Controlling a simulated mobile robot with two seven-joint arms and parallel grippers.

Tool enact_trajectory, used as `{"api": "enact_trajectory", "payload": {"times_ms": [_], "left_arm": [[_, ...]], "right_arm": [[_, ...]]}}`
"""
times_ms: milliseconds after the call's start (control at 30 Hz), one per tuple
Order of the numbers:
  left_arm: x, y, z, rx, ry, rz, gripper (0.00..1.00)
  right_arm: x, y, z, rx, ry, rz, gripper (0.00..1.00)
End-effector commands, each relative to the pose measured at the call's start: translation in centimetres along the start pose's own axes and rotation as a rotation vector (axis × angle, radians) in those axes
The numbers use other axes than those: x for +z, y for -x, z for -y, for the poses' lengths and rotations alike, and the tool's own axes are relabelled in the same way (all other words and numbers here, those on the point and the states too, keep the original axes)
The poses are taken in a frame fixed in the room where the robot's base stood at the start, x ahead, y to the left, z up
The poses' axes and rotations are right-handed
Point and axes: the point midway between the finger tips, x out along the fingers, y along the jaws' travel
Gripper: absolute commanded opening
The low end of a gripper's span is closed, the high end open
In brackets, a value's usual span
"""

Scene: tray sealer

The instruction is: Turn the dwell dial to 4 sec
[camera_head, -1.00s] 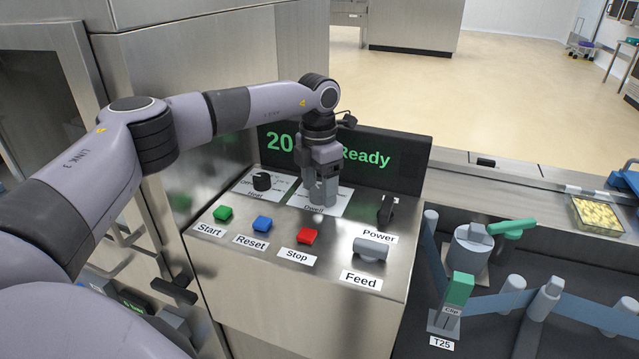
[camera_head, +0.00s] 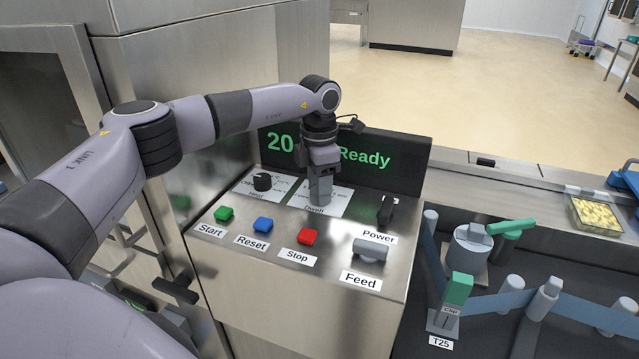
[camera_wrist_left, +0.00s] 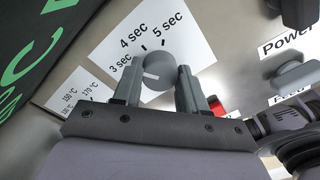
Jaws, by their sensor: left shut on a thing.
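The dwell dial (camera_wrist_left: 158,68) is a grey round knob on a white label plate with marks for 3 sec, 4 sec and 5 sec. A short white line on the dial lies on its left part, on the 3 sec side; its exact reading is hard to tell. My left gripper (camera_wrist_left: 158,88) is shut on the dial, one finger on each side. In the head view my left gripper (camera_head: 320,198) points down onto the Dwell plate (camera_head: 334,205) and hides the dial. My right gripper is not in view.
Close by on the panel are the heat dial (camera_head: 262,181), the power switch (camera_head: 386,209), the green Start (camera_head: 223,213), blue Reset (camera_head: 262,225) and red Stop (camera_head: 307,236) buttons, and the feed knob (camera_head: 371,249). The display (camera_head: 400,165) stands right behind the gripper.

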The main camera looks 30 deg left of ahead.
Motion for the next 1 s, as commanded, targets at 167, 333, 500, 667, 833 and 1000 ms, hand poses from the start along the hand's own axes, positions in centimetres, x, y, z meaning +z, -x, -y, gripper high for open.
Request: {"api": "enact_trajectory", "payload": {"times_ms": [167, 333, 500, 667, 833, 1000], "left_arm": [[0.06, 0.22, 0.01, 0.0, -0.153, -0.001, 0.11], [0.11, 0.25, 0.03, 0.001, -0.293, -0.002, 0.11], [0.12, 0.21, 0.03, 0.002, -0.411, -0.005, 0.11], [0.15, 0.22, 0.05, 0.002, -0.492, -0.005, 0.11], [0.17, 0.23, 0.06, 0.003, -0.544, -0.006, 0.11], [0.19, 0.24, 0.07, 0.003, -0.566, -0.006, 0.11]], "right_arm": [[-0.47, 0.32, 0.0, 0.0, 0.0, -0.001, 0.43], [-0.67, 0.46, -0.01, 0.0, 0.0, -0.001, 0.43], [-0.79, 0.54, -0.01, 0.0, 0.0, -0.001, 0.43], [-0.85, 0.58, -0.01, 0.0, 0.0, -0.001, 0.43], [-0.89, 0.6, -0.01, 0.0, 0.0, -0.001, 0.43], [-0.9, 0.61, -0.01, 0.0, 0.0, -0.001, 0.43]]}}
